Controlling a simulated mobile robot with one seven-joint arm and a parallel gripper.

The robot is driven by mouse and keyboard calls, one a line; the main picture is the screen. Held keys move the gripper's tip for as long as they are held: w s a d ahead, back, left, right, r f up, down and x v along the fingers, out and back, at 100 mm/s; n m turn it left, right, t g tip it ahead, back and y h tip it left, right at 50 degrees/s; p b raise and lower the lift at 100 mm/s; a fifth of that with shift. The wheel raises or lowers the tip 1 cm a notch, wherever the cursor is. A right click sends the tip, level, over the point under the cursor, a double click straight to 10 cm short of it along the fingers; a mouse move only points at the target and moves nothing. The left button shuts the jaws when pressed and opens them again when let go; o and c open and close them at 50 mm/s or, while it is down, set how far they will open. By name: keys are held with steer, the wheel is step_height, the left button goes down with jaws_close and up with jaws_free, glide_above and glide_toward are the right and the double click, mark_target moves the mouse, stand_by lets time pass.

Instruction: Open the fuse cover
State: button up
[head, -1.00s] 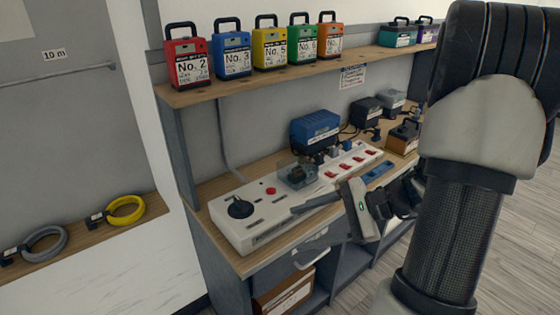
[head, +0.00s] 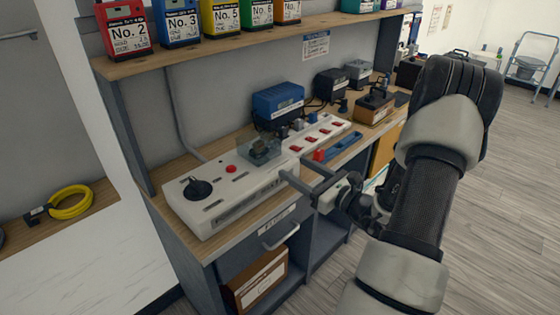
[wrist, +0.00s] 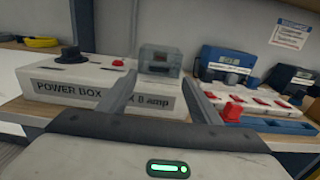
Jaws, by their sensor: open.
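The fuse cover (head: 262,149) is a clear, smoky box on top of the white power box (head: 222,192), toward its right end. It looks shut, with a dark part visible inside. In the wrist view the cover (wrist: 160,60) stands straight ahead, between and beyond the fingertips. My gripper (head: 294,168) is open and empty, at the front right of the power box. Its two fingers point toward the cover and appear apart from it. In the wrist view the fingers (wrist: 159,78) overlap the box's "8 amp" front label.
A black knob (head: 198,189) and a red button (head: 231,169) sit left of the cover. A white strip with red switches (head: 315,137) and a blue tray (head: 344,146) lie to the right. A blue unit (head: 278,103) stands behind. A shelf (head: 220,46) with colored packs hangs above.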

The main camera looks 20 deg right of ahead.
mark_target(280, 167)
steer(key=x, duration=0.7)
steer(key=shift+w+a+f+b, duration=0.1)
steer(key=shift+w+b, duration=0.15)
steer(key=shift+b, duration=0.05)
